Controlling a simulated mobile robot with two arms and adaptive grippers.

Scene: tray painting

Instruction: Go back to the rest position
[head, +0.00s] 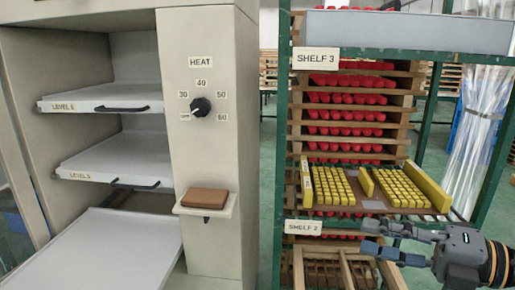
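My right gripper (372,238) is at the lower right, its fingers pointing left. The fingers are apart with nothing seen between them. It is in front of the rack, just below and in front of a tray (374,206) that carries rows of small yellow pieces between yellow side bars. I cannot tell whether the gripper touches the rack. My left gripper is not in view.
A beige heating cabinet (224,150) with a black dial (200,107) stands left, its shelves (105,97) holding handled trays. A brown block (205,198) lies on its small ledge. The green-framed rack (280,150) holds several red-filled trays. Clear plastic sheeting hangs at right.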

